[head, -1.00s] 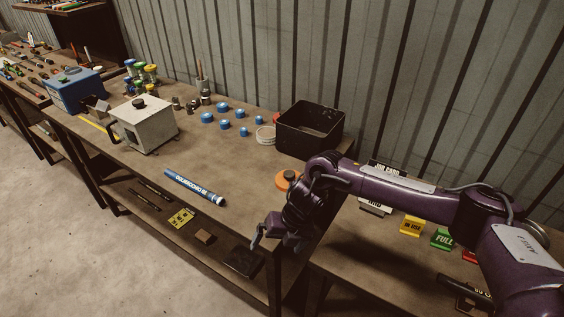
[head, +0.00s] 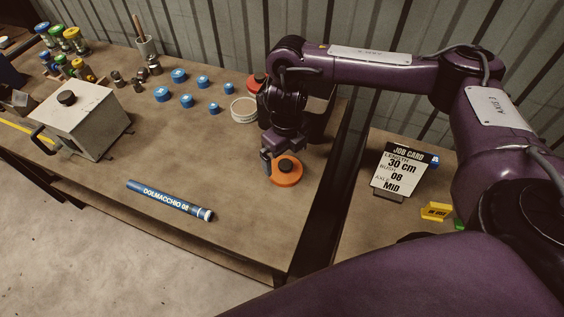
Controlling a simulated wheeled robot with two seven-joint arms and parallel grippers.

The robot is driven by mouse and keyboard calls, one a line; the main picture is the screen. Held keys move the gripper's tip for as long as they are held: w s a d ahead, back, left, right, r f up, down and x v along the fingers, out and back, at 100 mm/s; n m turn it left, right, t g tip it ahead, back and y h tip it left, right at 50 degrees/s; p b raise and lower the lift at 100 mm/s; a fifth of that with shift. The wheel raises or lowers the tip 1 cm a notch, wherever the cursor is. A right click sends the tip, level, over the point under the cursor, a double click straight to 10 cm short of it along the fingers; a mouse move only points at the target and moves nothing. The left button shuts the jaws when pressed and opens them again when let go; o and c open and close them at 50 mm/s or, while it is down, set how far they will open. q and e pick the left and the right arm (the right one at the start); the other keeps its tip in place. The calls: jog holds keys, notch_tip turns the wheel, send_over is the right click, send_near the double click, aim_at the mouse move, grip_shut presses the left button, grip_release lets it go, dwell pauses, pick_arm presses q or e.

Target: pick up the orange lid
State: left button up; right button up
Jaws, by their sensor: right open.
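The orange lid (head: 287,173) is a flat disc with a dark knob on top. It lies on the workbench (head: 235,226) near its right end. My right gripper (head: 277,160) points down just above and behind the lid, its fingers close to the knob. It is open, and I cannot tell whether a finger touches the lid. My left gripper is out of view.
Several blue caps (head: 178,76) and a white ring (head: 244,110) lie behind. A red lid (head: 256,83) and a dark bin (head: 318,112) are partly hidden by my arm. A job card (head: 403,169) stands right.

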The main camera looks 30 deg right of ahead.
aim_at(285, 164)
jog(key=shift+f, duration=0.65)
jog(key=f, duration=0.4)
jog(key=shift+w+f+b, duration=0.2)
jog(key=shift+f+b, duration=0.1)
jog(key=shift+b, duration=0.1)
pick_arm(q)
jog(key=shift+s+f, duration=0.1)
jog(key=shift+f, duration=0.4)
pick_arm(e)
jog(key=c, duration=0.6)
jog(key=shift+w+r, duration=0.1)
